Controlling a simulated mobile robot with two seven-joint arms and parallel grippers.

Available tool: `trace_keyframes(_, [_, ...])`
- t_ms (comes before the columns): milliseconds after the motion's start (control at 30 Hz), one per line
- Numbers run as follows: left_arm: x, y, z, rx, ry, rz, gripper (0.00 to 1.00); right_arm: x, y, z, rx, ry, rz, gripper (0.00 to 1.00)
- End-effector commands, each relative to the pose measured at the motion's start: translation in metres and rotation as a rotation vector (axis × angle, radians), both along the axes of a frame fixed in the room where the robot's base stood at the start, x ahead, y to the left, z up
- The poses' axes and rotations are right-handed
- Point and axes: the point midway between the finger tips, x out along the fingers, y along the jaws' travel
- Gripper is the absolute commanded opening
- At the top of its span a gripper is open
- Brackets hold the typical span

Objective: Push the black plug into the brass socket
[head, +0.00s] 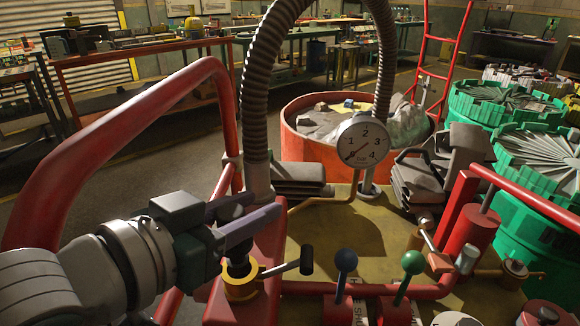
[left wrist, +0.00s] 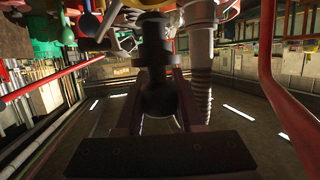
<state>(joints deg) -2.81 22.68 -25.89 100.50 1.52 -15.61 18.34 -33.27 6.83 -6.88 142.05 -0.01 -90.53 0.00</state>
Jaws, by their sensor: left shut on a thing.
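My left gripper (head: 252,217) comes in from the left and is shut on the black plug (head: 238,250). The plug hangs roughly upright below the fingers, and its upper part is partly hidden by them. The brass socket (head: 241,288) is directly under it, a yellow ring on a red post. The plug's lower end meets the socket's mouth; I cannot tell how deep it sits. In the left wrist view the dark plug (left wrist: 155,60) stands between the two fingers (left wrist: 158,105), with the socket mostly hidden beyond it. My right gripper is not in view.
A black-handled lever (head: 303,262) juts right beside the socket. A ribbed hose (head: 250,90) rises just behind the gripper, and a red tube frame (head: 110,130) stands left. Blue (head: 346,262) and green (head: 412,263) knobs and a dial gauge (head: 364,142) are to the right.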

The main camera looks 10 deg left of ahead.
Motion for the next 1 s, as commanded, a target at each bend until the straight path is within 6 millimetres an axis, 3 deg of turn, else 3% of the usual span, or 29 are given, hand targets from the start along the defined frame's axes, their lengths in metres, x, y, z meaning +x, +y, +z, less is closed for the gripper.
trace_keyframes(1000, [0.0002, 0.0, 0.0014, 0.0, 0.0, 0.0, 0.0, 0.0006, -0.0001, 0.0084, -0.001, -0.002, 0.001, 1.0])
